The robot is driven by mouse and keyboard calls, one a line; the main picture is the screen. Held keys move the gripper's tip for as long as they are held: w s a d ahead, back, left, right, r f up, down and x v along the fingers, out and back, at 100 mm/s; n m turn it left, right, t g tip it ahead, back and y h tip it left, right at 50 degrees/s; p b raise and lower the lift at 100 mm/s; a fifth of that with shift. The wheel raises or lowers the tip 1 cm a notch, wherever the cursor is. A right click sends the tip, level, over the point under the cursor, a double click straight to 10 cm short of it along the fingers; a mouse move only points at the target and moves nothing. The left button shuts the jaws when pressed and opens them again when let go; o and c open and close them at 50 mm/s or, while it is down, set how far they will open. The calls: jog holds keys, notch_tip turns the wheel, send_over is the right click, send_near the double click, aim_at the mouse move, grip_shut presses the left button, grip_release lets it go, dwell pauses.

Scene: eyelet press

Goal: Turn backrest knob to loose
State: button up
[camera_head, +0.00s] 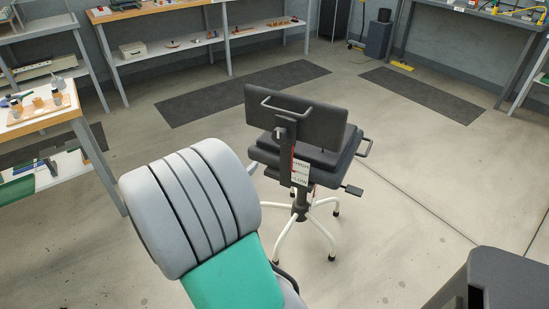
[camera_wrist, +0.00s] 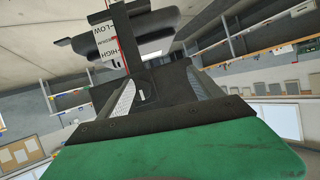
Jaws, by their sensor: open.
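The chair (camera_head: 305,150) stands on the floor ahead, its dark backrest (camera_head: 295,112) towards me, on an upright post (camera_head: 285,150). A white label (camera_head: 300,173) with a red stripe on the post reads HIGH and LOW. In the wrist view the label (camera_wrist: 105,42) appears upside down at the upper left.
A black lever (camera_head: 352,190) sticks out at the seat's right. White legs (camera_head: 320,235) spread under the chair. A small table (camera_head: 45,118) with parts stands at the left, a workbench (camera_head: 160,12) at the back. Open floor lies right of the chair, with dark mats (camera_head: 240,90) behind.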

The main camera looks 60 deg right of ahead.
aim_at(279, 138)
jog(key=s+d+h, duration=0.1)
jog(key=s+d, duration=0.1)
jog(key=d, duration=0.3)
jog(key=s+d+m+h, duration=0.1)
jog(key=d+h, duration=0.1)
jog(key=d, duration=0.3)
jog(key=s+d+h, duration=0.1)
jog(key=s+d, duration=0.1)
jog(key=d, duration=0.3)
jog(key=shift+s+m+g+h, duration=0.3)
jog(key=shift+m+g+h, duration=0.1)
jog(key=shift+a+r, duration=0.1)
jog(key=c, duration=1.4)
